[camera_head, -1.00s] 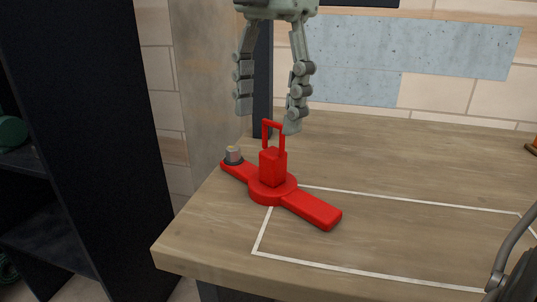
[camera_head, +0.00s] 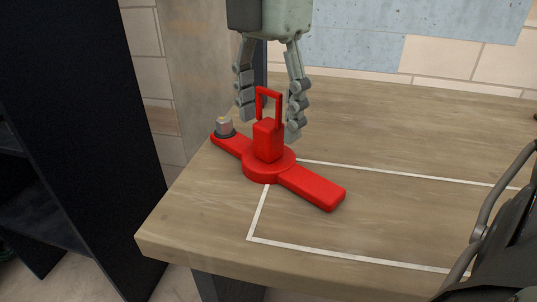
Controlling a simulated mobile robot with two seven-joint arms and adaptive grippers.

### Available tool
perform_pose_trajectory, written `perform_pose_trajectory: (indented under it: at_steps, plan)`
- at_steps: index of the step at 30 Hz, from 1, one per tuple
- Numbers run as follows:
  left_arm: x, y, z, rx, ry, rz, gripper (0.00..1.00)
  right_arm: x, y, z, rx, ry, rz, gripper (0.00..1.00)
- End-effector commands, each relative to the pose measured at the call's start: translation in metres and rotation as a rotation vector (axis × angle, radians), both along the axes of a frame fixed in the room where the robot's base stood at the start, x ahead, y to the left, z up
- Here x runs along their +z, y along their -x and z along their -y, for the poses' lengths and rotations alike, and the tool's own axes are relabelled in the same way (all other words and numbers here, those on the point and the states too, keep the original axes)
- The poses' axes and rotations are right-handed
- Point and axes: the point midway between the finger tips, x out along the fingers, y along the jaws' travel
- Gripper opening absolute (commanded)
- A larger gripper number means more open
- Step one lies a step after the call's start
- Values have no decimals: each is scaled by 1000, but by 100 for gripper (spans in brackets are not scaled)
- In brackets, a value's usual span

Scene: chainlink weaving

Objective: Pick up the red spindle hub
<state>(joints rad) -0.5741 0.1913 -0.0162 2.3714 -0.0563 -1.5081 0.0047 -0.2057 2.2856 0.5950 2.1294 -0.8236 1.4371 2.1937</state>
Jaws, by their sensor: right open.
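The red spindle hub (camera_head: 268,165) lies on the wooden table (camera_head: 400,140) near its left corner. It has a round base, two flat arms, an upright block and a thin loop handle (camera_head: 268,90) on top. A grey metal stub with a yellowish top (camera_head: 224,125) stands at the end of its far-left arm. My right gripper (camera_head: 269,115) points down over the hub, with its jointed fingers open, one to each side of the handle in the picture. Exact depth and contact with the handle cannot be told. My left gripper is not in view.
White lines (camera_head: 350,170) mark a rectangle on the table, and the hub's near-right arm reaches into it. A dark shelf unit (camera_head: 80,130) stands at the left. A dark grey shape fills the lower right corner. The table right of the hub is clear.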

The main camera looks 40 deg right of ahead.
Motion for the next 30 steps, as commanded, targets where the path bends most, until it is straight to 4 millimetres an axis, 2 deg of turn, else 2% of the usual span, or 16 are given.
perform_pose_trajectory:
  at_steps: [6,20,30]
  plan:
    - [3,-4,0,-1,0,10,49,0,0,0,-1,0,1,59]
    - [5,-7,1,-1,0,17,49,0,0,0,-1,0,1,2]
    - [2,-2,1,-2,0,5,49,1,0,0,-1,0,2,0]
